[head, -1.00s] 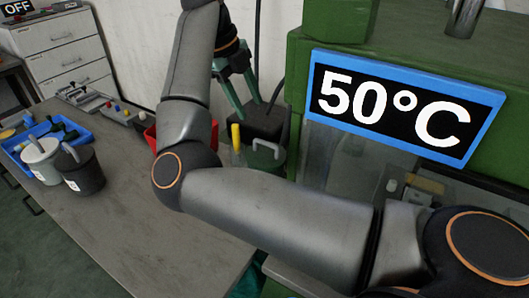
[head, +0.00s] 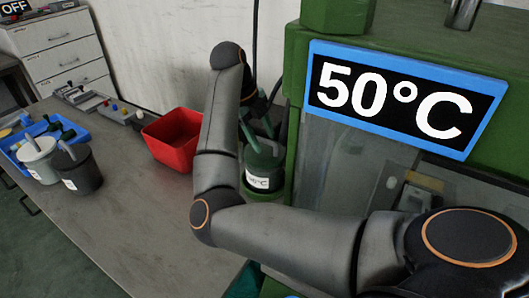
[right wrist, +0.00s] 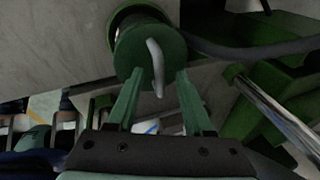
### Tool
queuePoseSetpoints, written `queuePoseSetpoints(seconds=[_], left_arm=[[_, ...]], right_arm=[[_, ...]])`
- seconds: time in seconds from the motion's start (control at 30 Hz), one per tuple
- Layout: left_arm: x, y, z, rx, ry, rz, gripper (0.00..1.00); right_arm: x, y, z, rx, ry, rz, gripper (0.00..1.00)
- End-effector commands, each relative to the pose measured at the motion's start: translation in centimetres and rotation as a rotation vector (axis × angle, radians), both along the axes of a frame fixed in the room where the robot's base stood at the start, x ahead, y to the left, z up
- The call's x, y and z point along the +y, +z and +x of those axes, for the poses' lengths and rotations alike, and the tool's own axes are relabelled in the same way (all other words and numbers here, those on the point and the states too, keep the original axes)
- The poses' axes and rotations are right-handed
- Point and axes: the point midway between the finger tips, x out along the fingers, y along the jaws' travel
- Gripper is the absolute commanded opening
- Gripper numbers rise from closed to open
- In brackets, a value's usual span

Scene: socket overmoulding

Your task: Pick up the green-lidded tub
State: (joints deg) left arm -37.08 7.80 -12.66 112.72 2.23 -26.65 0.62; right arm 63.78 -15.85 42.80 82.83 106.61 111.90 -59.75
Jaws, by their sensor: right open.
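The green-lidded tub (head: 259,181) stands by the green machine in the head view, upright with a white label, partly hidden by my right arm. In the right wrist view its round green lid (right wrist: 135,45) and pale curved handle (right wrist: 154,62) show just beyond my right gripper (right wrist: 159,73). The fingers are open, one on each side of the handle's near end. Whether they touch the lid cannot be told. In the head view my right gripper (head: 257,133) is above the tub, mostly behind my own arm. My left gripper is not in view.
A red bin (head: 172,140) stands on the grey table (head: 130,215), left of my arm. A light grey tub (head: 38,158) and a dark tub (head: 80,170) stand at left near a blue tray (head: 20,143). The green machine bears a 50°C display (head: 395,98). The table's middle is clear.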

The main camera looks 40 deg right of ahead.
Motion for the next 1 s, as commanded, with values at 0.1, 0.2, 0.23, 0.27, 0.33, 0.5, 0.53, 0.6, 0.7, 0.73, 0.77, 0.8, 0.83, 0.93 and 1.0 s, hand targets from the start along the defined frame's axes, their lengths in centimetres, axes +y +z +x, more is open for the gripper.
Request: queuePoseSetpoints(seconds=[0.1, 0.2, 0.23, 0.27, 0.33, 0.5, 0.53, 0.6, 0.7, 0.73, 0.77, 0.8, 0.83, 0.93, 1.0], left_arm=[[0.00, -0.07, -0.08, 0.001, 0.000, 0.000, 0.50], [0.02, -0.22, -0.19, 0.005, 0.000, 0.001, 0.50], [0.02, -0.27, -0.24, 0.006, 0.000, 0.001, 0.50], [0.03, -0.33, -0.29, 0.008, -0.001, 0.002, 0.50], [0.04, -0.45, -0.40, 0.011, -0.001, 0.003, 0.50], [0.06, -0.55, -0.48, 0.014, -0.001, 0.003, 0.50], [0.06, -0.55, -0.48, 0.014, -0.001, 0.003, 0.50], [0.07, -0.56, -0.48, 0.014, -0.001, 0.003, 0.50], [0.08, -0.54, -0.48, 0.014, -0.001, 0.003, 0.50], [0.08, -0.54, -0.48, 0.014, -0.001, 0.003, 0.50], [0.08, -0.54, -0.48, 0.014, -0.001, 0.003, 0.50], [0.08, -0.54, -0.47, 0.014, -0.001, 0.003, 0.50], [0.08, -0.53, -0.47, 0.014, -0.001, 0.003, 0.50], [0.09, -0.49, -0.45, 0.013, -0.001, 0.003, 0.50], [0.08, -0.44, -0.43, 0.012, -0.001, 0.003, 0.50]], right_arm=[[-0.07, -0.12, 0.00, -0.002, 0.000, 0.000, 0.51], [-0.06, -0.10, 0.00, -0.002, 0.000, 0.000, 0.51], [-0.06, -0.10, 0.00, -0.002, 0.000, 0.000, 0.50], [-0.06, -0.09, 0.00, -0.001, -0.001, 0.000, 0.47], [-0.06, -0.09, 0.00, -0.001, -0.001, 0.000, 0.39], [-0.04, -0.07, 0.00, -0.001, -0.001, 0.000, 0.20], [-0.04, -0.07, 0.00, -0.001, -0.001, 0.000, 0.17], [-0.04, -0.07, 0.00, -0.001, -0.001, 0.000, 0.09], [-0.05, -0.06, 0.00, -0.001, -0.001, 0.000, 0.00], [-0.04, -0.06, 0.00, -0.001, -0.001, 0.000, 0.00], [-0.04, -0.06, 0.00, -0.001, -0.001, 0.000, 0.00], [-0.04, -0.06, 0.00, -0.001, -0.001, 0.000, 0.00], [-0.04, -0.06, 0.00, -0.001, -0.001, 0.000, 0.00], [-0.03, -0.07, 0.01, -0.002, 0.000, 0.000, 0.00], [-0.03, -0.07, 0.01, -0.002, 0.000, 0.000, 0.00]])
